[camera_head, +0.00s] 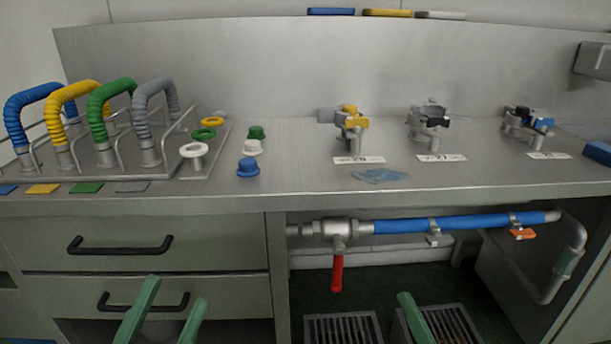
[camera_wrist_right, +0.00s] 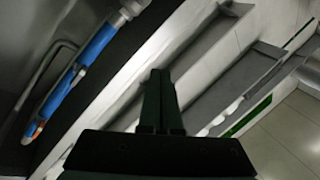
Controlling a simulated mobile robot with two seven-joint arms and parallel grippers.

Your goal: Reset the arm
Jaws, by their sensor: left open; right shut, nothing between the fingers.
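My left gripper (camera_head: 176,291) shows at the bottom left of the head view as two green fingers set apart. It is open with nothing between them, in front of the lower drawer. My right gripper (camera_head: 407,300) shows at the bottom, right of centre, as a single green shape in front of the floor grates. In the right wrist view its dark fingers (camera_wrist_right: 160,85) are together and hold nothing. Most of both arms is out of the head view.
A steel counter (camera_head: 300,185) spans the view, with coloured hoses (camera_head: 95,110), small caps (camera_head: 248,167) and several clamp fittings (camera_head: 428,122) on it. Drawers (camera_head: 140,285) are at left. Below the counter run a blue pipe (camera_head: 440,224) and a red-handled valve (camera_head: 337,272). Floor grates (camera_head: 342,328) lie underneath.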

